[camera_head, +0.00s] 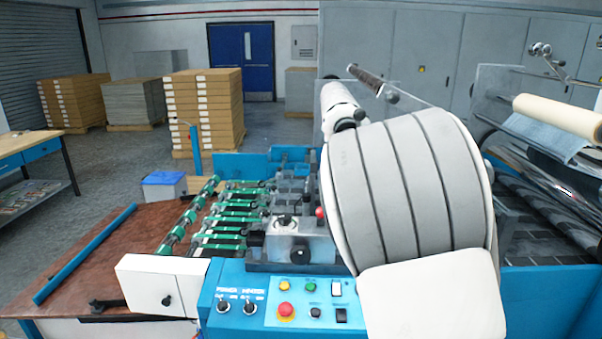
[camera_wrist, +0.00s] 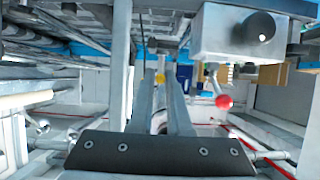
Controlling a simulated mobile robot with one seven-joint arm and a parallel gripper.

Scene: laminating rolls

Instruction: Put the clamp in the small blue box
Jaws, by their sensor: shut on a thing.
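My gripper (camera_wrist: 162,62) shows in the wrist view as two grey fingers reaching up from a dark plate with screws. It is shut on a small dark piece at the fingertips, apparently the clamp (camera_wrist: 163,45), though its shape is hard to make out. In the head view my arm fills the middle right and hides the gripper and what it holds.
A machine block with a black knob (camera_wrist: 260,27) and a red ball lever (camera_wrist: 224,102) is close to the fingers. Green-belted rollers (camera_head: 215,222) lie between the box and my arm. A blue bar (camera_head: 85,255) lies on the brown tabletop (camera_head: 110,265). Stacked cartons (camera_head: 205,105) stand behind.

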